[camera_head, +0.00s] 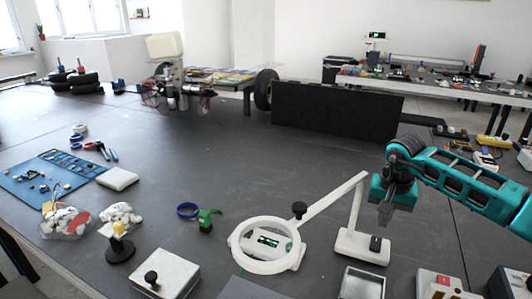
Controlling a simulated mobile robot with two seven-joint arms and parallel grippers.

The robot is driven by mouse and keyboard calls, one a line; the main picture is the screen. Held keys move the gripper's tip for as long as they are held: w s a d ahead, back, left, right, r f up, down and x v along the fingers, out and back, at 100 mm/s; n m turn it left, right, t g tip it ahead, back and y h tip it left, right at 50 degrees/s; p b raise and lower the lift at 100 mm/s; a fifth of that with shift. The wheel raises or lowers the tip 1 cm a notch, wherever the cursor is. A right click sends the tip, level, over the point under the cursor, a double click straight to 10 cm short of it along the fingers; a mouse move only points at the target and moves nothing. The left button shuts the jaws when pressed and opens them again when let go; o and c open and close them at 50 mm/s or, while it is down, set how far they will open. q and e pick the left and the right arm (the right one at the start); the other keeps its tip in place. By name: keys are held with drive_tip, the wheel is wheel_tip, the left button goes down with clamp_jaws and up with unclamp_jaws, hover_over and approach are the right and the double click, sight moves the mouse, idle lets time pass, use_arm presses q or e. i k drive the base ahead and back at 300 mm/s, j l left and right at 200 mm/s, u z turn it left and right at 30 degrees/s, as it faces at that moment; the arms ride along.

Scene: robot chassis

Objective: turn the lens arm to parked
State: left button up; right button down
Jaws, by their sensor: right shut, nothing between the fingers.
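The lens arm (330,200) is a white bar slanting from a white post and base (350,247) down left to a white lens ring (236,250). A black knob (299,210) stands up on the arm near the ring. A small green circuit board (268,241) shows through the ring. My right gripper (384,214), on a teal arm from the right, points down, shut and empty. It is to the right of the post and well apart from the knob. My left gripper is not in view.
A white block with a black knob (165,275), a yellow-tipped stand (120,246), a green clip (208,219) and a blue ring (187,210) lie left of the lens. A metal tray (362,284) is in front of the base. The dark table behind the lens is clear.

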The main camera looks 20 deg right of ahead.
sight(304, 214)
drive_tip(key=k, duration=1)
